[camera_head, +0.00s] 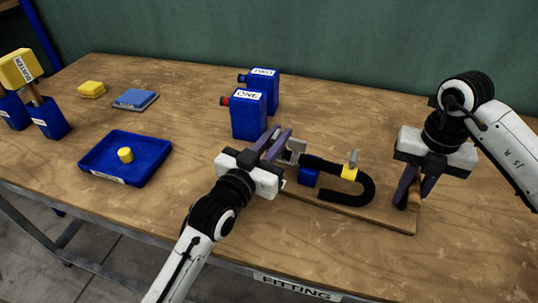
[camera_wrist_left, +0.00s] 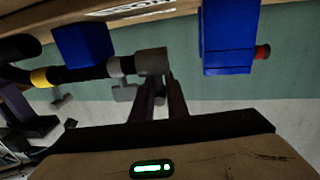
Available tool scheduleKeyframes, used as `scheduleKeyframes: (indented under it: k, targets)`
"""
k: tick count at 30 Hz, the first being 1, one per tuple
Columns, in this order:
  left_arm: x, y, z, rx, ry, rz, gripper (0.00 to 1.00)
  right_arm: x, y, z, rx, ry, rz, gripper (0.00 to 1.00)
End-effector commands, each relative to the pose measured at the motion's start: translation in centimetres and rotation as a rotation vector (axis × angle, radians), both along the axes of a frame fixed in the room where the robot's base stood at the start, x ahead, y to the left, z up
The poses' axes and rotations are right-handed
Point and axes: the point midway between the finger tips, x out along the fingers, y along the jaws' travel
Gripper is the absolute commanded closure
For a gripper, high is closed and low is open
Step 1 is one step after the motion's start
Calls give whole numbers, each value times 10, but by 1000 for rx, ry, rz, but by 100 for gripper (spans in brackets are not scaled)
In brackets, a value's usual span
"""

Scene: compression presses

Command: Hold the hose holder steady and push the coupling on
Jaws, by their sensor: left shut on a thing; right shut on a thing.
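The hose holder is a wooden board (camera_head: 390,218) with a blue clamp block (camera_head: 308,177); the block also shows in the left wrist view (camera_wrist_left: 83,45). A black hose (camera_head: 366,190) bends in a U on it, with a yellow band (camera_head: 349,173). My left gripper (camera_head: 277,143) is shut on the grey coupling (camera_wrist_left: 151,61) at the hose's left end. The coupling lines up with the hose end and appears to meet it; how deep it sits I cannot tell. My right gripper (camera_head: 412,196) is shut on a wooden grip at the board's right end.
Two blue boxes, ONE (camera_head: 249,117) and TWO (camera_head: 265,84), stand behind my left gripper. A blue tray (camera_head: 105,165) holding a yellow cylinder (camera_head: 125,155), a blue pad (camera_head: 136,99) and a yellow block (camera_head: 91,89) lie left. The table's back right is clear.

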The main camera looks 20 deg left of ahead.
Motion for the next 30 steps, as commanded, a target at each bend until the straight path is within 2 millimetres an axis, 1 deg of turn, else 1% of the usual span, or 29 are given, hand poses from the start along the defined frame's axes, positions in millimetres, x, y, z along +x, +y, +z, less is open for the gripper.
scheduleKeyframes:
  k: [2, 3, 5, 6, 7, 15, 19, 23, 30]
  targets:
    - [-1, -6, -1, -4, 3, -6, 100, 1, 2, 1, 6, -6, -1, 100]
    - [-1, -6, -1, -3, 3, -5, 83, 1, 3, 1, 6, -6, -1, 100]
    - [-1, -5, -1, -2, 3, -5, 73, 1, 2, 1, 6, -6, -1, 100]
    - [-1, -5, -1, -2, 3, -5, 66, 1, 2, 1, 6, -6, -1, 100]
    - [-1, -5, -1, -2, 3, -5, 64, 1, 2, 1, 6, -6, -1, 100]
    - [-2, -6, -1, -4, 3, -7, 64, 1, 3, 1, 7, -6, 1, 100]
    - [-8, -5, -2, -4, 4, -7, 64, 1, 4, 1, 8, -6, 1, 100]
    - [-28, 0, -2, -4, 5, -7, 64, 1, 4, 1, 9, -5, 0, 100]
    - [-79, 13, -2, -3, 7, -4, 64, 1, 2, 1, 6, -6, -4, 100]
